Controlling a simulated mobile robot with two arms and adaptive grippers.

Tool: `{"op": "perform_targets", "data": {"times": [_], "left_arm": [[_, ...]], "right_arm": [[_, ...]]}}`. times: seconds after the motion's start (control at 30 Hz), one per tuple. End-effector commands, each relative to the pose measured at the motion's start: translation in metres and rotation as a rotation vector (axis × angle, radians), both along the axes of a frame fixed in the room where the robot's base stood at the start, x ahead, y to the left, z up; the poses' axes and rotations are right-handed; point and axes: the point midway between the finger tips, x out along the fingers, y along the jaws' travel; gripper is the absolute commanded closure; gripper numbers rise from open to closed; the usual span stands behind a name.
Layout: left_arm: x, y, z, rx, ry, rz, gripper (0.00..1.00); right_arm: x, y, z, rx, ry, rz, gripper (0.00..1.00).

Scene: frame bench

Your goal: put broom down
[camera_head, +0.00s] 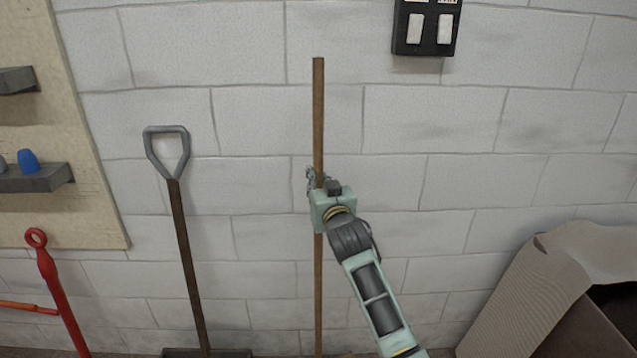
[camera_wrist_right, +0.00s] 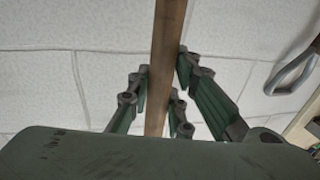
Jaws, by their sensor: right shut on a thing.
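The broom's long brown wooden handle (camera_head: 318,115) stands about upright in front of the white block wall. Its lower end runs down to the bottom edge of the head view, where the broom's head cannot be made out clearly. My right gripper (camera_head: 317,181) is shut on the handle around its middle. In the right wrist view the handle (camera_wrist_right: 168,45) passes between the fingers of the right gripper (camera_wrist_right: 160,95). My left gripper is not in view.
A shovel (camera_head: 186,245) with a grey D-grip leans on the wall to the left. A red tool (camera_head: 58,295) stands at far left below a shelf (camera_head: 35,178). An open cardboard box (camera_head: 540,285) is at lower right. A switch panel (camera_head: 427,28) hangs above.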

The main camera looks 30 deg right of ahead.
Motion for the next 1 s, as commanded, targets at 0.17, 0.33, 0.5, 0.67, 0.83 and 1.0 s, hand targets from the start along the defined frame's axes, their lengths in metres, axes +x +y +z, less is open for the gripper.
{"op": "perform_targets", "data": {"times": [0.17,0.33,0.5,0.67,0.83,1.0], "left_arm": [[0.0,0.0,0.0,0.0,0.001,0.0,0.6],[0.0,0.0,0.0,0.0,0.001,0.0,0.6],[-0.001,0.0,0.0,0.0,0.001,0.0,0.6],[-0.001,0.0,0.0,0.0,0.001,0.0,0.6],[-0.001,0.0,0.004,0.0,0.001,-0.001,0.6],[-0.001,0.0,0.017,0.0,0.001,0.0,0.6]], "right_arm": [[0.0,0.0,0.004,-0.006,-0.011,0.0,1.0],[0.0,0.0,-0.001,-0.001,-0.001,0.0,0.72],[0.0,0.0,-0.001,-0.001,-0.001,0.0,0.62],[0.0,0.0,-0.001,-0.001,-0.001,0.0,0.62],[-0.004,0.002,0.0,0.0,0.0,0.001,0.62],[-0.027,0.01,0.002,0.001,0.002,0.001,0.62]]}}
